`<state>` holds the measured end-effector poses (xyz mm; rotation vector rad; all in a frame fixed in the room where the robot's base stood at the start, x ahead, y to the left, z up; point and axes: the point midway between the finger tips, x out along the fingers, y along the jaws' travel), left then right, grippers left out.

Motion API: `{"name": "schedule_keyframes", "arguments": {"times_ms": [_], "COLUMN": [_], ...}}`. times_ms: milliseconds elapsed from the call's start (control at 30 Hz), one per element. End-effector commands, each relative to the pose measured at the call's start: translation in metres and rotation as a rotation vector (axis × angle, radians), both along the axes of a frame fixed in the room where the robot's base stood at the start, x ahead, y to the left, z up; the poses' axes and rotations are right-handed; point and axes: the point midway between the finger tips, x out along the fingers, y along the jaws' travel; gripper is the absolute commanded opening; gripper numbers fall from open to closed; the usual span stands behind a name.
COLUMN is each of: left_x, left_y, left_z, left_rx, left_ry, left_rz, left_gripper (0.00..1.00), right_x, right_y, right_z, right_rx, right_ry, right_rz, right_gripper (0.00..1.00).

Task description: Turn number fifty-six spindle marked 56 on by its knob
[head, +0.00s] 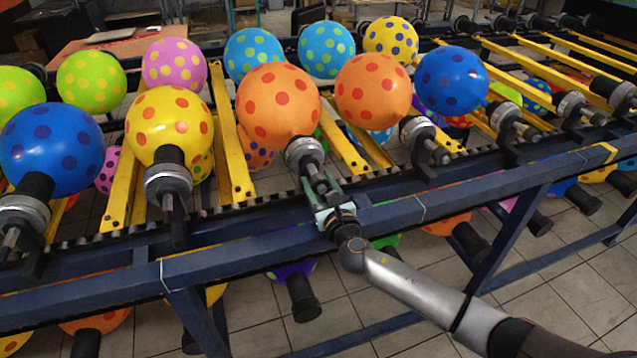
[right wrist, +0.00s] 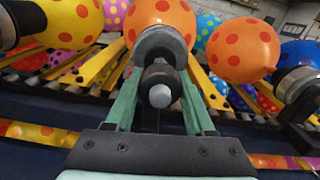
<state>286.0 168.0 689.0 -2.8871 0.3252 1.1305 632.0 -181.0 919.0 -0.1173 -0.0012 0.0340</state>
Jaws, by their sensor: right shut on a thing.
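The spindle (head: 304,152) in front of me carries an orange balloon with red dots (head: 277,104). It has a grey metal collar and a dark knob shaft at its near end. My right gripper (head: 327,203) is at this near end, shut on the knob. In the right wrist view the pale green fingers (right wrist: 160,108) lie on either side of the knob (right wrist: 160,86), with the collar and orange balloon behind it. I cannot read a number on the spindle. My left gripper is not in view.
A dark blue rail (head: 420,208) runs across in front of the spindles. A yellow balloon (head: 169,125) on the left and another orange balloon (head: 373,91) on the right sit on neighbouring spindles. More balloons hang below. Tiled floor (head: 570,282) is open at the lower right.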

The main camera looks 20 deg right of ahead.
Motion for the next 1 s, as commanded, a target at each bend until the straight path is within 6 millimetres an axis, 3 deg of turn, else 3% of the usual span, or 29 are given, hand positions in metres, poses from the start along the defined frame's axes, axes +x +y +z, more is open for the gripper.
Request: {"name": "schedule_keyframes", "arguments": {"times_ms": [1000], "left_x": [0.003], "left_y": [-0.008], "left_z": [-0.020], "left_rx": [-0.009], "left_ry": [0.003], "left_rz": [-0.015], "left_gripper": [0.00], "right_x": [0.000], "right_y": [0.001], "right_z": [0.000], "right_rx": [0.915], "right_ry": [0.029], "right_rz": [0.000], "right_gripper": [0.00]}}
